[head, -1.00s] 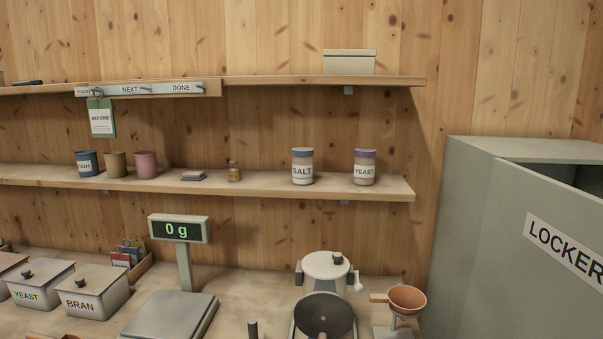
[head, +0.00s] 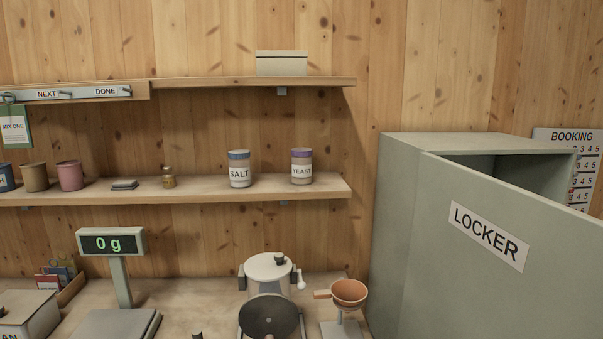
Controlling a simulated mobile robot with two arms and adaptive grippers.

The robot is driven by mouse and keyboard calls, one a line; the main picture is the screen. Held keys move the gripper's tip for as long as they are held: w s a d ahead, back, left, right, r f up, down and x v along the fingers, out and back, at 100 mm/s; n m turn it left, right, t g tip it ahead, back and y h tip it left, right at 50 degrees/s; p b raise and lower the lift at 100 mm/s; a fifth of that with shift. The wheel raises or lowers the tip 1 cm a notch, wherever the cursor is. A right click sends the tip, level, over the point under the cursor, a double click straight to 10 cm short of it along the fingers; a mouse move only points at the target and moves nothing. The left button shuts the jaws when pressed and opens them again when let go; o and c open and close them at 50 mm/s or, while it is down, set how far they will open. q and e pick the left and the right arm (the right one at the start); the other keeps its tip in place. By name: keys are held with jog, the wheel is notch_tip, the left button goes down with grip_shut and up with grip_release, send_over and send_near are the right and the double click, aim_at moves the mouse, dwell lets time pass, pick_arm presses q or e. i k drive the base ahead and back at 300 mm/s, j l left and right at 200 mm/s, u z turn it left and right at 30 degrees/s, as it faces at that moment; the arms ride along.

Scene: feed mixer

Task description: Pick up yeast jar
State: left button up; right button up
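The yeast jar (head: 302,167) stands upright on the lower wall shelf (head: 205,192), near its right end. It has a purple lid and a white label reading YEAST. The salt jar (head: 239,169), with a blue lid, stands to its left with a clear gap between them. Neither of my grippers is in view.
An open grey locker (head: 400,230) stands at the right, its door swung out toward me. Below the shelf are a scale reading 0 g (head: 112,242), a mill (head: 268,275) and an orange funnel on a stand (head: 349,292). An upper shelf (head: 230,83) holds a box (head: 282,63).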

aim_at(302, 168)
jog(key=i+j+u, duration=0.1)
jog(key=j, duration=0.25)
jog(key=i+j+u, duration=0.15)
jog(key=j, duration=0.2)
jog(key=i+j+u, duration=0.1)
jog(key=j, duration=0.25)
jog(key=i+j+u, duration=0.15)
jog(key=j, duration=0.2)
